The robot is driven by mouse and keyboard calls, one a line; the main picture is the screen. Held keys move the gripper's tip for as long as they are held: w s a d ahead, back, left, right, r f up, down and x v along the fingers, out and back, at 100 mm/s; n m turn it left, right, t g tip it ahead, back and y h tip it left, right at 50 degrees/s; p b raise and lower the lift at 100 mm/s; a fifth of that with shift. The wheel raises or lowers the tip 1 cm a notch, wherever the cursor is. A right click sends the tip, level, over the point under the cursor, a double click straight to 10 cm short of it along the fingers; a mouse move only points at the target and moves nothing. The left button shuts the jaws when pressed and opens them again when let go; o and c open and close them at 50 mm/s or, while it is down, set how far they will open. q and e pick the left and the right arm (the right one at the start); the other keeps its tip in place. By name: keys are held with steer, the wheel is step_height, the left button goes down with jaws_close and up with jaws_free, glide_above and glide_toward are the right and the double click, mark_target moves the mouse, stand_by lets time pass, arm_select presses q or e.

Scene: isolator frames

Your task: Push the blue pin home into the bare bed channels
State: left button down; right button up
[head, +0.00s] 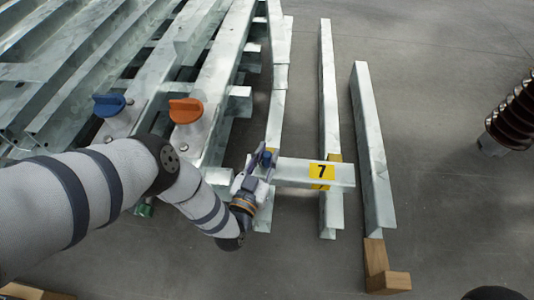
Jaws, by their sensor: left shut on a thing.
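My left gripper (254,178) is shut on a small blue piece, apparently the blue pin (266,159). The pin stands at the left end of a galvanized crosspiece (288,171) with a yellow label marked 7. Most of the pin is hidden by the gripper, so its depth cannot be told. The crosspiece lies across two long bed channels: the left channel (276,110) under its pinned end and the middle channel (329,90) near its labelled end. My right gripper is not in view.
A blue knob (109,105) and an orange knob (186,110) stand on pale posts left of my gripper, near my forearm. A separate rail (370,145) with a wooden block (388,282) lies right. Grey floor between is clear.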

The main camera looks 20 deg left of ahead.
arm_select(q)
steer(key=shift+f, duration=0.15)
steer(key=c, duration=1.3)
jaws_free()
step_height(320, 180, up, 10)
steer(key=shift+r, duration=0.1)
